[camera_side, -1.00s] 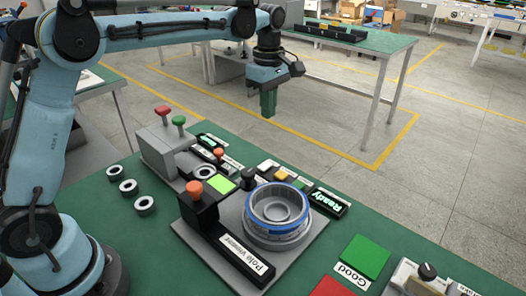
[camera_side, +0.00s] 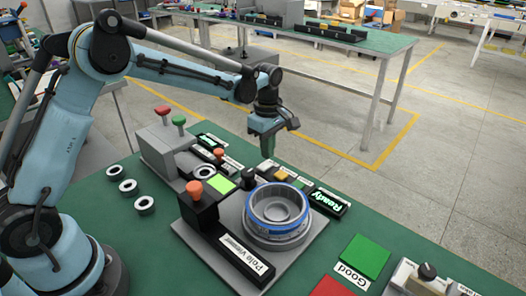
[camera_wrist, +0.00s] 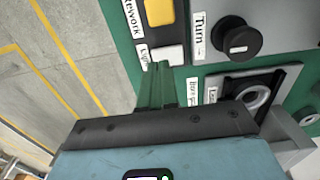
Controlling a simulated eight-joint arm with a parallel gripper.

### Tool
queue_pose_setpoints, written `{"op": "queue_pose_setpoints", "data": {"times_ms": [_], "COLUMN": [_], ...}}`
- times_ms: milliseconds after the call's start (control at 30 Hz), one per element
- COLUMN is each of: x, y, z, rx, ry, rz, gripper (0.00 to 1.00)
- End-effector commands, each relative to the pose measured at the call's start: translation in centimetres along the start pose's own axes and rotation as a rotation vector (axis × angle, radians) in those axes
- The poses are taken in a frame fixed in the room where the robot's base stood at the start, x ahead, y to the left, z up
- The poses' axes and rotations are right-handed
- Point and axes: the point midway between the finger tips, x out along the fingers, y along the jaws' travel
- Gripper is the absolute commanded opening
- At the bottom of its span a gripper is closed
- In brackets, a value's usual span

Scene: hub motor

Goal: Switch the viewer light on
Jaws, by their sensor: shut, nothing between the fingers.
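In the wrist view, a white button (camera_wrist: 166,54) sits beside a partly hidden label that seems to read "Light". My gripper (camera_wrist: 160,68) has its green fingers together and empty, with the tips at the near edge of this button in the picture. I cannot tell whether they touch it. In the side view my gripper (camera_side: 267,155) points down just above the back of the fixture and partly hides the white button. The pole viewer (camera_side: 230,243) is a black box with an orange knob (camera_side: 194,187) on top, beside a blue-rimmed hub motor (camera_side: 280,203).
A yellow button (camera_wrist: 160,12) labelled "Rework" is beside the white one. A black knob (camera_wrist: 239,40) labelled "Turn" is to their right. A lit "Ready" display (camera_side: 329,201) is close to the hub. Green (camera_side: 365,256) and red pads lie at the front right.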

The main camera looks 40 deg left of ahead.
Motion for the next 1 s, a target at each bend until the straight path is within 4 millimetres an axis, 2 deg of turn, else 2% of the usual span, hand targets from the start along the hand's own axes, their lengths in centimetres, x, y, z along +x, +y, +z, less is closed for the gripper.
{"op": "queue_pose_setpoints", "data": {"times_ms": [100, 233, 1000], "x": [1.2, 1.8, 2.4], "y": [0.0, 0.0, 0.0], "z": [0.0, 0.0, 0.0], "rx": [0.000, 0.000, 0.000], "ry": [0.000, 0.000, 0.000], "rz": [0.000, 0.000, 0.001], "gripper": [0.00, 0.00, 0.00]}}
